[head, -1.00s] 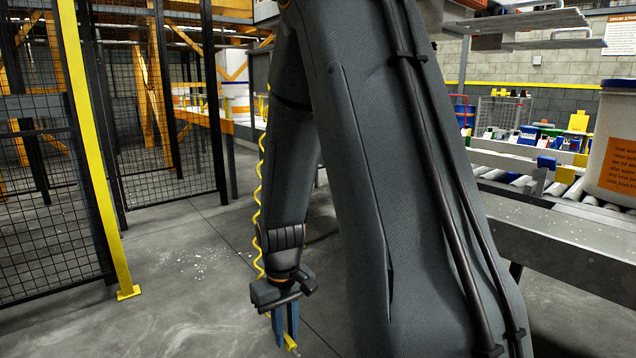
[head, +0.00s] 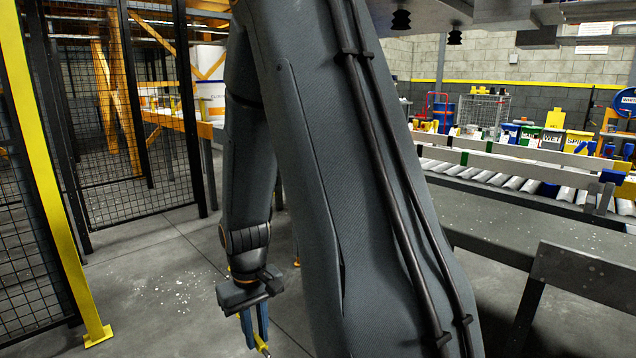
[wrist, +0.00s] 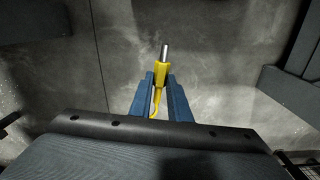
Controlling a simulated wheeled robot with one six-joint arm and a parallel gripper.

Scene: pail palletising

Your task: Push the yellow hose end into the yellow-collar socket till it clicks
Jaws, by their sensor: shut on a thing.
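My gripper (head: 256,338) hangs low over the grey floor in the head view, its blue fingers pointing down. It is shut on the yellow hose end (wrist: 160,74), which shows between the blue fingers in the wrist view. A bare metal tip (wrist: 164,51) sticks out beyond the fingertips. A bit of yellow hose curls back between the fingers. In the head view only a small yellow part of the hose end (head: 263,347) shows at the fingertips. I cannot make out the yellow-collar socket in either view.
A mesh fence with a yellow post (head: 62,215) stands at the left. A roller conveyor (head: 500,180) with a grey table (head: 560,220) runs along the right. Several pails (head: 553,139) stand beyond it.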

